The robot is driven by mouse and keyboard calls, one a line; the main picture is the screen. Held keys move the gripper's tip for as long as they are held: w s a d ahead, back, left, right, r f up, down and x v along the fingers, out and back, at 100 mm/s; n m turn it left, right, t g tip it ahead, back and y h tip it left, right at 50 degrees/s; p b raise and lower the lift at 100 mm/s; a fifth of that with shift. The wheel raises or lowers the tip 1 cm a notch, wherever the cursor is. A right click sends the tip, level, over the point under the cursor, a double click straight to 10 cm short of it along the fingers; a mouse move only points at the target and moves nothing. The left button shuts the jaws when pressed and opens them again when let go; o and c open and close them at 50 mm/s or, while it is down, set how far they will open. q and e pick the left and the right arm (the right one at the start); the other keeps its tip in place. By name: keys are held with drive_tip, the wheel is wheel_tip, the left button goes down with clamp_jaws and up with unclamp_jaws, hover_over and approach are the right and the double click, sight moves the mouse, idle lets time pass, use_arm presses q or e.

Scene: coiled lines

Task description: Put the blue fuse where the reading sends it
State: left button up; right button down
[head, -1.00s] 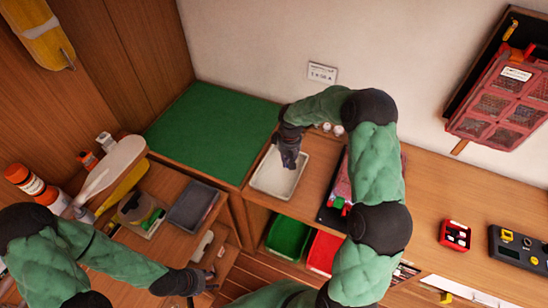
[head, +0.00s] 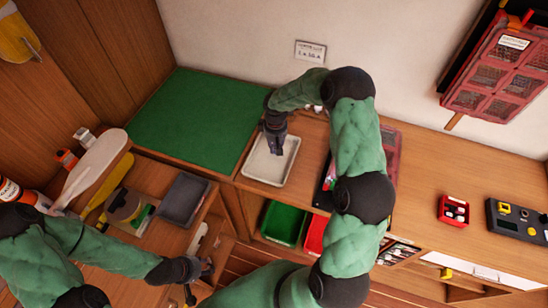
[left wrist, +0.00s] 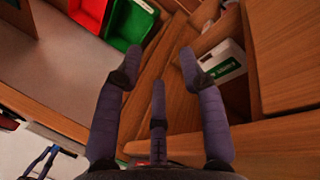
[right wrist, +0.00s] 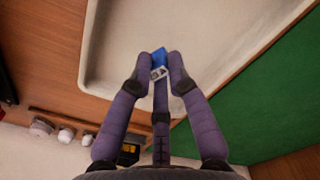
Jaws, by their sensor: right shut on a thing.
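My right gripper (head: 275,148) is shut on the blue fuse (right wrist: 158,57), which shows between its fingertips in the right wrist view. It points down over the back part of a pale tray (head: 283,176) on the bench. The gap between fuse and tray floor is hard to judge. My left gripper (head: 203,273) is open and empty at the lower left, beside the wooden side unit; its spread fingers show in the left wrist view (left wrist: 158,65). A meter (head: 517,221) lies at the bench's right end; its reading is too small to read.
A green bin (head: 283,222) and a red bin (head: 314,236) sit below the bench top. A green mat (head: 195,115) lies left of the tray. A grey tray (head: 183,200) is on the side unit. A small red box (head: 453,210) stands near the meter. A card (head: 310,51) hangs on the wall.

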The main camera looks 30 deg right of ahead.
drive_tip(key=shift+f, duration=0.1)
drive_tip(key=c, duration=1.1)
unclamp_jaws()
wheel_tip(320, 180, up, 12)
